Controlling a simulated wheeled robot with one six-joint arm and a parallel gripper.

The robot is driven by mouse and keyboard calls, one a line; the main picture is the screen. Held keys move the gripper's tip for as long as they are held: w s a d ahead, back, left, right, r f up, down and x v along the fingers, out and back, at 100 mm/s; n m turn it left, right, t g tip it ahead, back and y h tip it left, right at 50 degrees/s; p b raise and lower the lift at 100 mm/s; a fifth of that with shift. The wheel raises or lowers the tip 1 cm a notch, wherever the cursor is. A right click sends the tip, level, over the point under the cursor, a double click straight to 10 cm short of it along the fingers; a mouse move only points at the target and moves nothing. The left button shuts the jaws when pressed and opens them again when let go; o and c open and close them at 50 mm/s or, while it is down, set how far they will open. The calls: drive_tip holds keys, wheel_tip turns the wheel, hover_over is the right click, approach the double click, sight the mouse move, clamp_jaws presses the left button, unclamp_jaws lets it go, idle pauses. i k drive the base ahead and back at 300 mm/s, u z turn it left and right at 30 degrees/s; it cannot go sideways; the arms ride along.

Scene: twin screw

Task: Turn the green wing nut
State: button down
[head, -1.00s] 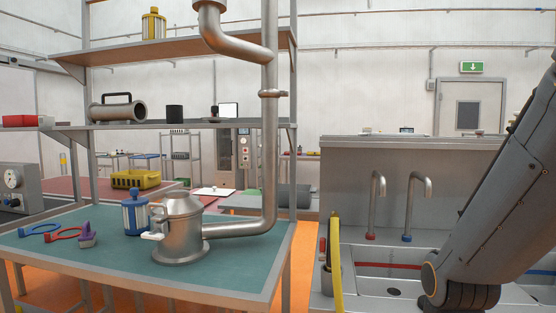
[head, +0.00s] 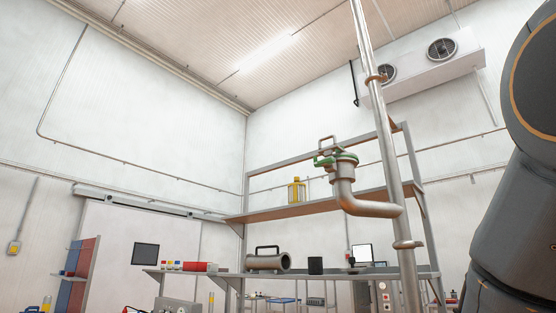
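A green wing nut (head: 323,161) shows on the clamp at the top of the upper pipe elbow (head: 346,190). My dark arm fills the right edge of the head view, well apart from the pipe. My gripper is out of view.
A shelf rack (head: 300,206) stands behind the pipe, with a yellow canister (head: 296,190) on its upper shelf. The lower shelf holds a metal cylinder with a handle (head: 267,262) and a black cup (head: 315,265). A fan unit (head: 425,68) hangs high on the right wall.

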sight(327, 163)
drive_tip(key=u, duration=0.05)
drive_tip(key=k, duration=0.5)
drive_tip(key=u, duration=0.75)
drive_tip(key=i, duration=0.8)
drive_tip(key=z, duration=0.95)
